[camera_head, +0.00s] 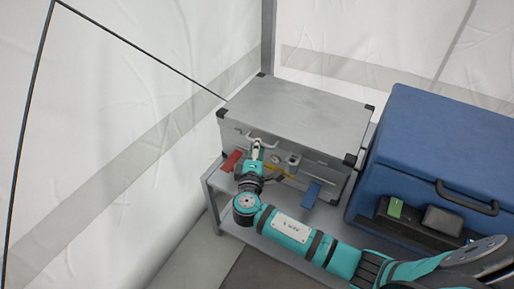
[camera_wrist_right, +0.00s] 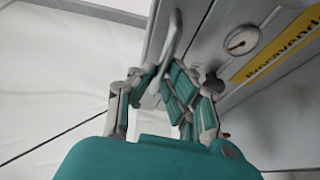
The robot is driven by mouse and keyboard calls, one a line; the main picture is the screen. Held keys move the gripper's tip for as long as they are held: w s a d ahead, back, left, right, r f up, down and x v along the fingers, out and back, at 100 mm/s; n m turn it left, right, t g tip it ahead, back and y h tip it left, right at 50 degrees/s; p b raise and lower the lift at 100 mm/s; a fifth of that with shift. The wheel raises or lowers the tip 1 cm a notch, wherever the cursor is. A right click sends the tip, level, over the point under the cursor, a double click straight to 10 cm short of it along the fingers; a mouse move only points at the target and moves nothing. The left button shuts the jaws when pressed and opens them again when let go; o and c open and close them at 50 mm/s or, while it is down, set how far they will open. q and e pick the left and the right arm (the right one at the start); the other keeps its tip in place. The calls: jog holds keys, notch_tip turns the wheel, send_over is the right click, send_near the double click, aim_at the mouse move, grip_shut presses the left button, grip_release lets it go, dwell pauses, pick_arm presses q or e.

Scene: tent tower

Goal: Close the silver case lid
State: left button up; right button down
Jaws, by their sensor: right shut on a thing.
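The silver case (camera_head: 296,108) stands on a grey shelf, with its lid (camera_head: 290,105) lying about level on top. I cannot tell whether a thin gap is left under the lid's front edge. A metal handle (camera_head: 265,136) is on the case's front; it also shows in the right wrist view (camera_wrist_right: 172,35). My right gripper (camera_head: 257,148) is at the front of the case, its fingers (camera_wrist_right: 158,88) shut on the handle; the exact contact is partly hidden by the fingers. My left gripper is not in view.
The grey shelf (camera_head: 262,243) bears the case. A blue case (camera_head: 440,140) with a dark handle stands close on the right. A red piece (camera_head: 231,161) and a blue piece (camera_head: 311,193) are at the silver case's front. A white tent wall (camera_head: 110,150) rises at left.

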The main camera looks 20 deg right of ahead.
jog(key=shift+s+f, duration=0.25)
jog(key=shift+f, duration=0.55)
jog(key=c, duration=1.5)
grip_release()
jog(key=shift+w+f, duration=0.1)
jog(key=shift+o, duration=0.6)
jog(key=shift+r, duration=0.2)
jog(key=shift+a, duration=0.1)
jog(key=v, duration=1.2)
jog(key=shift+r, duration=0.15)
